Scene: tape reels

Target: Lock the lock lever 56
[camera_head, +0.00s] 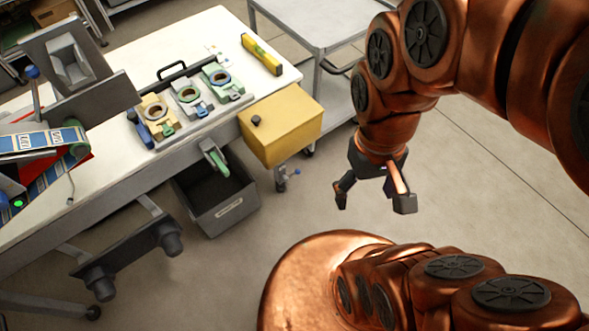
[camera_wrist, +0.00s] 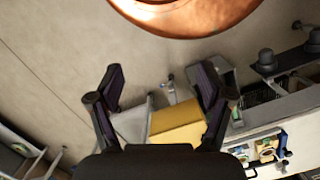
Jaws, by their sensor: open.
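A blue part (camera_head: 143,132) lies at the plate's left end. No number can be read, so I cannot tell which lever is 56. My gripper (camera_head: 372,200) is open and empty over the floor, right of the bench and well apart from the fixtures. In the wrist view its fingers (camera_wrist: 160,78) are spread, and the fixtures (camera_wrist: 262,148) show small at lower right.
A yellow box (camera_head: 280,128) sits at the bench's front right, with a green-handled part (camera_head: 214,157) beside it. A dark bin (camera_head: 218,203) stands below. A yellow level (camera_head: 262,54) lies on the bench (camera_head: 130,55). A grey cart (camera_head: 312,20) stands behind. Floor around my gripper is clear.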

